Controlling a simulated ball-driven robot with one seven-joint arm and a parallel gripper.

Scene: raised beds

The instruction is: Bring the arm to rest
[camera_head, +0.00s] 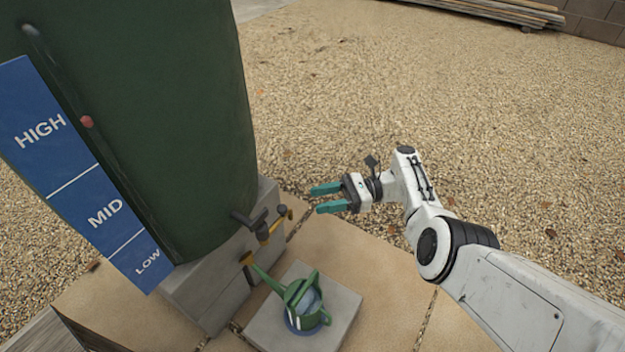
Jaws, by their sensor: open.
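My gripper (328,198) is at the middle of the head view, at the end of my white arm. Its two teal fingers point left and stand apart, with nothing between them. It is held in the air to the right of the dark green barrel (185,110) and its tap (265,224), apart from both. A green watering can (303,303) stands upright on a grey paving block below the tap, lower in the picture than my gripper. Its spout points up and left.
A blue level board (75,170) marked HIGH, MID and LOW stands at the barrel's left front, with a red marker (87,121) beside it. Grey blocks (215,285) carry the barrel. Open gravel (450,90) lies behind and right. Planks (490,12) lie by the far wall.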

